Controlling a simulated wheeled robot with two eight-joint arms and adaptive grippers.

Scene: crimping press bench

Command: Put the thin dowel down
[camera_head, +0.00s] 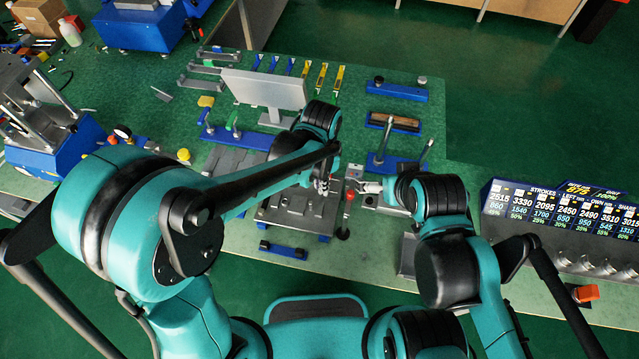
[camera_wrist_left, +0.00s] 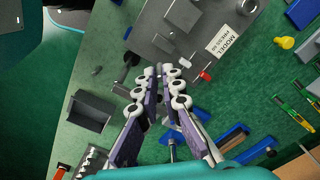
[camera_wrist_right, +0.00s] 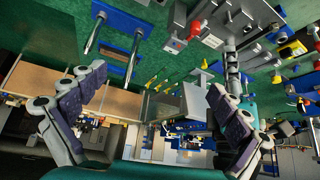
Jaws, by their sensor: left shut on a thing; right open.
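My left gripper (camera_head: 322,184) is low over the grey press plate (camera_head: 290,212) in the middle of the bench. In the left wrist view its fingertips (camera_wrist_left: 160,74) are close together, shut on the thin dowel. The dowel is mostly hidden between the fingers, and I cannot make out its ends or tilt. My right gripper (camera_head: 368,187) is just right of the left one. In the right wrist view its fingers (camera_wrist_right: 155,82) are wide apart, with nothing between them. A blue stand (camera_head: 400,162) with two steel posts is beyond my right gripper; it also shows in the right wrist view (camera_wrist_right: 115,52).
A red-knobbed lever (camera_head: 349,197) stands between the grippers. A grey panel (camera_head: 265,88) stands behind. A blue block with a brown bar (camera_head: 393,122) lies at the back right. A number display (camera_head: 560,212) is at the right. Green mat is bare at the back right (camera_head: 440,130).

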